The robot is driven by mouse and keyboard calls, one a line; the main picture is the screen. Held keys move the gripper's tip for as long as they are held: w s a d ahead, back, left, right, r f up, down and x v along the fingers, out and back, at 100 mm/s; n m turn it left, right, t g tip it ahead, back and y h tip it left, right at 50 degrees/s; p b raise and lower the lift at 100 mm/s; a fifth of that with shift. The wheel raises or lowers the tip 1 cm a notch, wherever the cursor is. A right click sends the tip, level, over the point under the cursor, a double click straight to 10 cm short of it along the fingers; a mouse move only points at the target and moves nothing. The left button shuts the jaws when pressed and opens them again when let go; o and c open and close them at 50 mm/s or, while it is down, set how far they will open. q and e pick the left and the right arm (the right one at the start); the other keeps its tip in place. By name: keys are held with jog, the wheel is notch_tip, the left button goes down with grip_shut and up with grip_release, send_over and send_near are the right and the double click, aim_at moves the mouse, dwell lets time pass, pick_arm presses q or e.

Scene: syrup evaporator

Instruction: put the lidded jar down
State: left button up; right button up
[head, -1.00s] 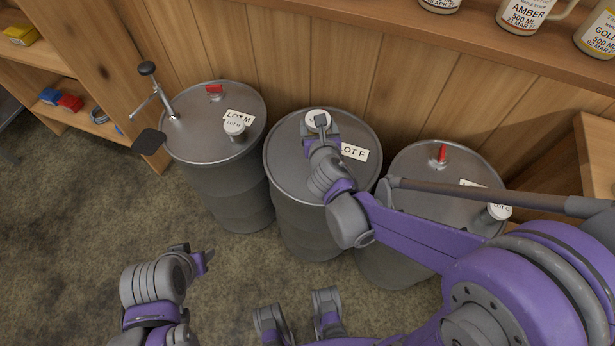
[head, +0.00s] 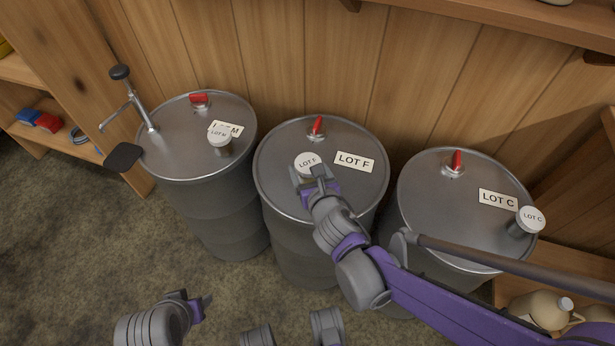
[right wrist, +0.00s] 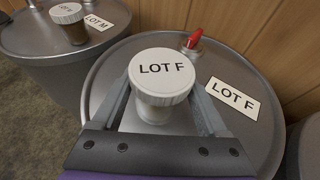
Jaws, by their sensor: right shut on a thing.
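My right gripper (head: 313,176) is shut on the lidded jar (head: 307,161), which has a white lid marked LOT F. The jar is upright over the lid of the middle drum (head: 285,198), left of that drum's LOT F label. In the right wrist view the jar (right wrist: 161,74) stands between the two fingers, lid up. I cannot tell whether its base touches the drum; the gripper hides part of its body. My left gripper (head: 192,305) is low at the lower left, away from the drums, and I see nothing in it.
The left drum (head: 178,165) carries a LOT M jar (head: 220,142), a red-handled fitting and a pump (head: 140,105). The right drum (head: 425,190) carries a LOT C jar (head: 528,220). The middle drum's red-handled fitting (head: 317,126) stands behind the held jar.

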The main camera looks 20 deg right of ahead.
aim_at(308, 177)
jog(key=shift+f+b, duration=0.45)
jog(key=shift+f, duration=1.05)
jog(key=shift+f, duration=0.1)
